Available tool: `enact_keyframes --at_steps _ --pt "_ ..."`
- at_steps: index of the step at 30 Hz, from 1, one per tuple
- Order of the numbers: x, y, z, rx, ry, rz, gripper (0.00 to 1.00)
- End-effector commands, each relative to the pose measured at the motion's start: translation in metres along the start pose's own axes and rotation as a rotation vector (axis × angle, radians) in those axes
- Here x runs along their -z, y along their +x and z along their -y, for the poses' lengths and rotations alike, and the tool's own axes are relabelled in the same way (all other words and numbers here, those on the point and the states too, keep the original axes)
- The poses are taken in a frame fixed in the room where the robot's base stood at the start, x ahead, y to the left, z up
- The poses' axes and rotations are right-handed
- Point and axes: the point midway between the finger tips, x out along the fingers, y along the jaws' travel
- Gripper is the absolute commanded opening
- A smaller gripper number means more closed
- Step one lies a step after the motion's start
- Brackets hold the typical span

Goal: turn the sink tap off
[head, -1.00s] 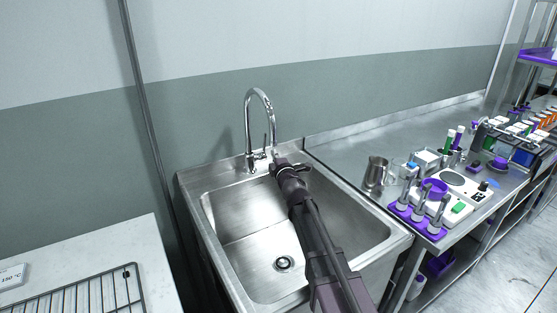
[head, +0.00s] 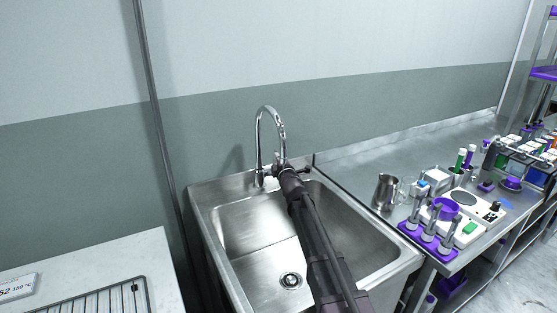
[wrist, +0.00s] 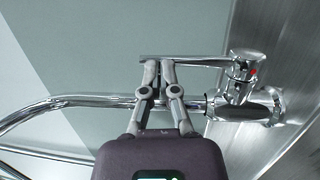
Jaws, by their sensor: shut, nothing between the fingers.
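The chrome tap (head: 258,145), a tall curved spout, stands at the back of the steel sink (head: 258,243). In the wrist view its spout (wrist: 70,101) runs across to the left, and its lever (wrist: 205,61) extends from the tap body, which bears a red mark. My gripper (head: 281,168) is beside the tap, hiding part of its base in the head view. In the wrist view my gripper (wrist: 158,63) is shut and empty, its fingertips at the lever's free end. I cannot tell whether they touch it. No water stream is visible.
The wall is close behind the tap. On the right counter stand a metal jug (head: 385,191), a purple rack (head: 428,243) and a white hotplate (head: 470,205). A white table with a wire rack (head: 85,300) is at the left. The sink basin looks empty.

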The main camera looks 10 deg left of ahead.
Motion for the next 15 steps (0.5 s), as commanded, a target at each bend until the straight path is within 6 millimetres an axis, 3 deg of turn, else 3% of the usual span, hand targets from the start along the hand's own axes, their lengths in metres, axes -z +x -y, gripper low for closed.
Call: enact_keyframes --at_steps 5,15 --pt "0.0 0.001 0.0 0.0 0.0 0.0 0.0" --pt "0.002 0.022 -0.003 -0.001 0.001 0.0 0.0"
